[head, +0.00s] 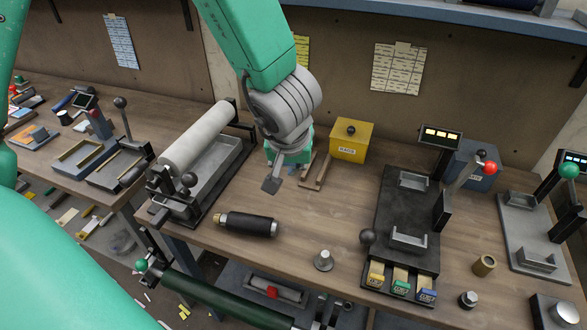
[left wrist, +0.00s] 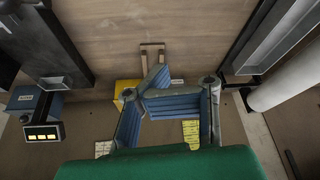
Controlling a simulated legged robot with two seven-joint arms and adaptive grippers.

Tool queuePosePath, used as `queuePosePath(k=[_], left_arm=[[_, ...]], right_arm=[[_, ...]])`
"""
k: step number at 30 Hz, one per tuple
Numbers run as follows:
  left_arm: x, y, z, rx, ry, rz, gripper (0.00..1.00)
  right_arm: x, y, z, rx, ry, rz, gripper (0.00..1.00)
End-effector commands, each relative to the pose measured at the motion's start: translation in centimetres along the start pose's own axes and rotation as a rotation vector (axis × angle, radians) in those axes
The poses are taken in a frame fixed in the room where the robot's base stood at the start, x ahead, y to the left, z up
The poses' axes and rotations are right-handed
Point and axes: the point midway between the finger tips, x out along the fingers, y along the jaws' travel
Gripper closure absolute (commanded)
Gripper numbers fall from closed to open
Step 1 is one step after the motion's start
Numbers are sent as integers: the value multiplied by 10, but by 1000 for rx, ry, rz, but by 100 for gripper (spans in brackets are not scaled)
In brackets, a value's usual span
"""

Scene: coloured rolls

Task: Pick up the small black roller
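The small black roller (head: 247,225) lies on its side on the wooden workbench in the head view, with a brass-coloured end on its left. It does not show in the left wrist view. My left gripper (head: 271,184) hangs above the bench, up and slightly right of the roller, apart from it and holding nothing. In the left wrist view its blue-padded fingers (left wrist: 152,86) fold inward and meet. My right gripper is not in view.
A machine with a large grey roller (head: 197,137) stands left of the black roller. A yellow box (head: 351,140) stands behind, and a dark fixture (head: 406,225) to the right. A metal knob (head: 323,261) sits near the front edge. Bare wood surrounds the roller.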

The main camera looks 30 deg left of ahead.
Motion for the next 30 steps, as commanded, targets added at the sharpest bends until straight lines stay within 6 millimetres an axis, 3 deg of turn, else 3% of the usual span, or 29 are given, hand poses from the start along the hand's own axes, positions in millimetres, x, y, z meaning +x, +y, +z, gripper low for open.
queuePosePath(k=[1, 2, 8, 20, 30], left_arm=[[0, -1, 0, -1, 0, 0, 100], [0, -1, 0, -1, 0, 1, 90], [0, 0, 0, -1, 1, 0, 20], [-6, 0, -1, -2, 3, 1, 20], [-70, 0, -2, -5, 3, 7, 20]], right_arm=[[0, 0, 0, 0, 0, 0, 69], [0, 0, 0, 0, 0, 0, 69], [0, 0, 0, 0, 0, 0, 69], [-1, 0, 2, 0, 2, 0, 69], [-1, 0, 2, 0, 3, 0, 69]])
